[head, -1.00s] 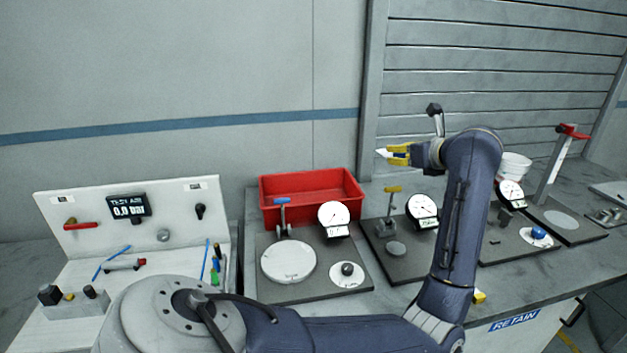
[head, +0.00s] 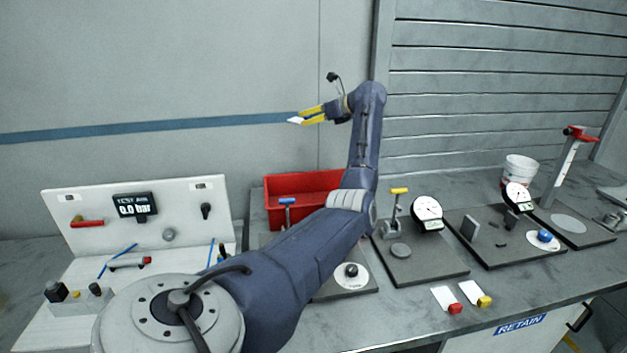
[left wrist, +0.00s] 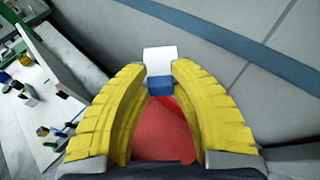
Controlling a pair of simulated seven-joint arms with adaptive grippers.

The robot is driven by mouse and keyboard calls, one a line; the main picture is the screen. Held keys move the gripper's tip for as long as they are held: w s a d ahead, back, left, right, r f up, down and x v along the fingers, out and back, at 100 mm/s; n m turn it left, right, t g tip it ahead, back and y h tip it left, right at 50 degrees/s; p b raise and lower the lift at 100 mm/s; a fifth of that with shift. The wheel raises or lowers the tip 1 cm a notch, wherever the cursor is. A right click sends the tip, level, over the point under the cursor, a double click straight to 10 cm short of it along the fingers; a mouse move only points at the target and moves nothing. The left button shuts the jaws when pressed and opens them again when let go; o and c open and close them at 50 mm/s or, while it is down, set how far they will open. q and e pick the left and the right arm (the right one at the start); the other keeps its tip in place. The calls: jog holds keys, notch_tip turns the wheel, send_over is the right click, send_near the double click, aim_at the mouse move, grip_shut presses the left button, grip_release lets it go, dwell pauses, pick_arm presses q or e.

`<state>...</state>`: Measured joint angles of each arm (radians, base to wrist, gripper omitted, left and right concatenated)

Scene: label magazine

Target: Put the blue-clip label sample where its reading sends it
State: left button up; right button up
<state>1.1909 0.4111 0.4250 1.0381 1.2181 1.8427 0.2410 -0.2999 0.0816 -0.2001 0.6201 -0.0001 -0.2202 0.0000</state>
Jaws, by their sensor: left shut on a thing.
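My left gripper (head: 312,115) is raised high in front of the wall, above the red bin (head: 290,184). It is shut on the blue-clip label sample, whose white label (head: 295,121) sticks out past the fingertips. In the left wrist view the blue clip (left wrist: 159,86) sits between the yellow fingertips, with the white label (left wrist: 159,59) beyond it. Red of the bin (left wrist: 165,135) shows below between the fingers. The gauge stations (head: 428,208) stand on dark plates along the bench. My arm hides part of the bin and the nearest station. My right gripper is not in view.
A red-clip sample (head: 445,300) and a yellow-clip sample (head: 475,293) lie at the bench front, above a blue RETAIN sign (head: 520,324). A white tub (head: 519,168) stands at the back right. A white test panel (head: 140,215) reads 0.0 bar at left.

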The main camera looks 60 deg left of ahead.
pick_arm(q)
jog(key=shift+w+d+f, duration=0.1)
jog(key=shift+w+f, duration=0.15)
jog(key=shift+f, duration=0.2)
notch_tip(320, 180, down, 20)
jog(key=shift+r, duration=0.15)
dwell(0.4)
jog(key=shift+f, duration=0.65)
jog(key=o, duration=0.8)
jog(key=shift+o, duration=0.2)
jog(key=shift+r, duration=0.2)
jog(key=shift+r+v, duration=0.15)
jog(key=shift+v, duration=0.95)
jog(key=shift+r+v, duration=0.2)
jog(key=shift+v, duration=0.9)
